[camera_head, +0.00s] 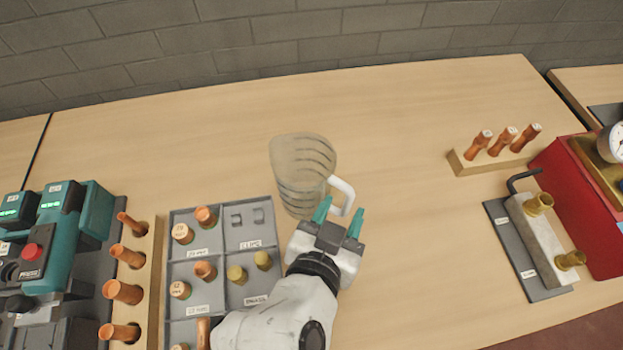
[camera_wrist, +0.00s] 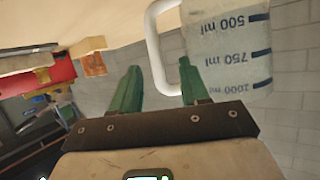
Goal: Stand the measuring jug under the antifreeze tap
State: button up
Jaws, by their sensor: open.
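The measuring jug (camera_head: 301,168) is clear with dark graduation lines and a white handle (camera_head: 343,192). It stands on the wooden bench, beyond my gripper. My gripper (camera_head: 339,217) is open, its two teal fingers pointing at the handle from the near side. In the wrist view the jug (camera_wrist: 229,45) shows its millilitre marks, and its handle (camera_wrist: 153,50) shows between the fingertips of my gripper (camera_wrist: 160,80). The jaws are not closed on it; how deep the handle lies between them is unclear. I cannot make out a tap labelled antifreeze.
A grey sorting tray (camera_head: 221,260) with copper and brass fittings lies left of my arm. A wooden rack (camera_head: 145,255) of copper pieces and teal machines (camera_head: 58,240) are farther left. At right are a copper-piece rack (camera_head: 497,150), a brass-fitted block (camera_head: 540,228) and a red case (camera_head: 575,190).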

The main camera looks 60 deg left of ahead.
aim_at(347, 204)
jog(key=shift+p+x, duration=0.7)
jog(key=shift+x, duration=2.25)
jog(key=shift+w+d+r, duration=0.1)
grip_shut()
